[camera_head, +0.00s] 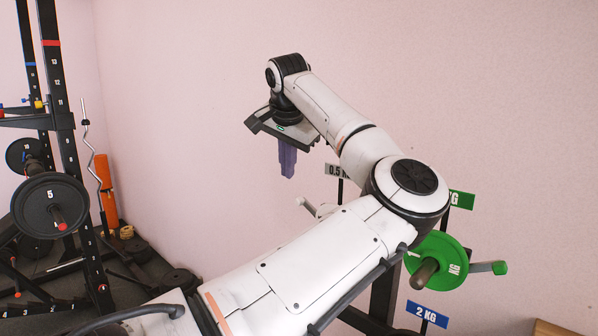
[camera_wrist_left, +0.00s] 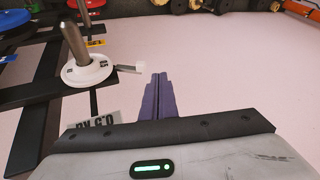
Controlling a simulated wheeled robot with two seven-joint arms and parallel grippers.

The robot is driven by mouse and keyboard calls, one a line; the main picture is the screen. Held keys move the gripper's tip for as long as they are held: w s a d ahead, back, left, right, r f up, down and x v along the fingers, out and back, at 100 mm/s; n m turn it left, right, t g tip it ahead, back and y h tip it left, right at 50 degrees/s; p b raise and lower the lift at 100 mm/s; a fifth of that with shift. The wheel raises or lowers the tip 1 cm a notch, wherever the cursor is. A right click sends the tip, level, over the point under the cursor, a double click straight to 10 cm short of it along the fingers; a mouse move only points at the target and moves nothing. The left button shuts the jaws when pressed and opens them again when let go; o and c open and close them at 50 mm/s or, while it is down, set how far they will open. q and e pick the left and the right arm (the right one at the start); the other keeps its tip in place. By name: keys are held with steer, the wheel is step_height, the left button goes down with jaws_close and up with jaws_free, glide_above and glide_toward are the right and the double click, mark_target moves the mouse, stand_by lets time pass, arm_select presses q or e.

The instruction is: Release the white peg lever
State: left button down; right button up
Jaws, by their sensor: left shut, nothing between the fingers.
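The white peg lever (camera_head: 308,206) shows in the head view as a small pale piece below my left gripper, partly hidden behind my arm. In the left wrist view the white lever (camera_wrist_left: 130,68) sticks out sideways beside a white plate (camera_wrist_left: 90,76) on a grey peg (camera_wrist_left: 74,40). My left gripper (camera_head: 289,174) is shut and empty, with its purple fingers pointing down above the lever. In the wrist view its fingertips (camera_wrist_left: 158,76) are just right of the lever's end. They appear apart from it, but the depth is hard to judge. My right gripper is out of view.
A green plate (camera_head: 447,250) with a green lever (camera_head: 498,268) hangs at the right. A 0.5 kg sign (camera_wrist_left: 93,134) stands by the white plate. A black rack with weights (camera_head: 50,205) is at the left. The pink wall (camera_head: 190,90) is behind.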

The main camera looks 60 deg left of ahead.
arm_select(q)
steer(key=s+r, duration=0.1)
steer(key=s+a+r+p, duration=0.1)
steer(key=r, duration=0.1)
steer(key=shift+a+p, duration=0.1)
steer(key=shift+p, duration=0.2)
stand_by(0.4)
